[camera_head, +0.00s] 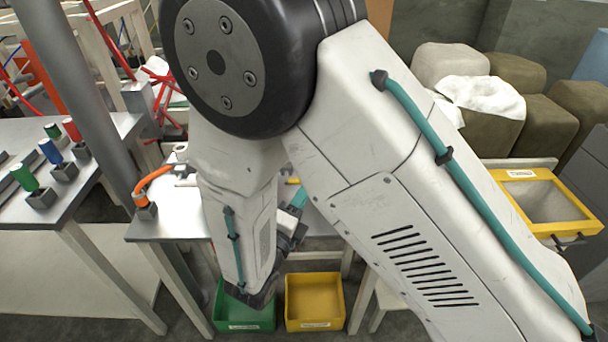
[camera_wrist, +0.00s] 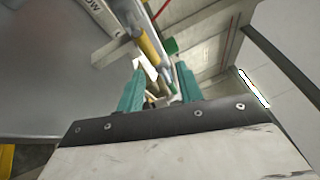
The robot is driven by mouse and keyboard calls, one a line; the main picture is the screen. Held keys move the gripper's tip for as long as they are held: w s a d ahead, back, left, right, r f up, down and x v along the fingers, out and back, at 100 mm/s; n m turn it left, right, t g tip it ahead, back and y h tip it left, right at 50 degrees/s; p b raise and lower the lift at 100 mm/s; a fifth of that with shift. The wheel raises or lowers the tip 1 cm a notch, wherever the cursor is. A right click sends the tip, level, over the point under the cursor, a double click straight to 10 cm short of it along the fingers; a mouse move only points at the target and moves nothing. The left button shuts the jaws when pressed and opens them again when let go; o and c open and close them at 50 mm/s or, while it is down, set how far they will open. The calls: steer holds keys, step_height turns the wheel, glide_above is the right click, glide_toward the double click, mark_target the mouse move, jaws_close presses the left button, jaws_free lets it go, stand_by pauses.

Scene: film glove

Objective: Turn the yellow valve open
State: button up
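A yellow bar-like part (camera_wrist: 150,45) shows in the wrist view just beyond my fingertips; I cannot tell for certain whether it is the yellow valve or its handle. A small yellow piece (camera_head: 293,181) shows beside my arm in the head view, mostly hidden. My gripper (camera_wrist: 160,88) has two teal fingers standing apart, with a gap between them and no clear contact on anything. In the head view my gripper (camera_head: 299,200) is low behind my arm, over the work table, and largely hidden.
A metal table (camera_head: 180,222) carries an orange hose (camera_head: 152,180). A green bin (camera_head: 245,318) and a yellow bin (camera_head: 315,303) stand below. The left table (camera_head: 85,185) holds colored cylinders in dark blocks. A yellow-rimmed tray (camera_head: 555,228) and sacks (camera_head: 545,122) are at right.

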steer(key=w+d+n+t+y, duration=0.1)
steer(key=w+n, duration=0.1)
steer(key=w, duration=0.5)
steer(key=shift+r+n, duration=0.3)
steer(key=shift+n, duration=0.1)
steer(key=shift+d, duration=0.1)
jaws_close()
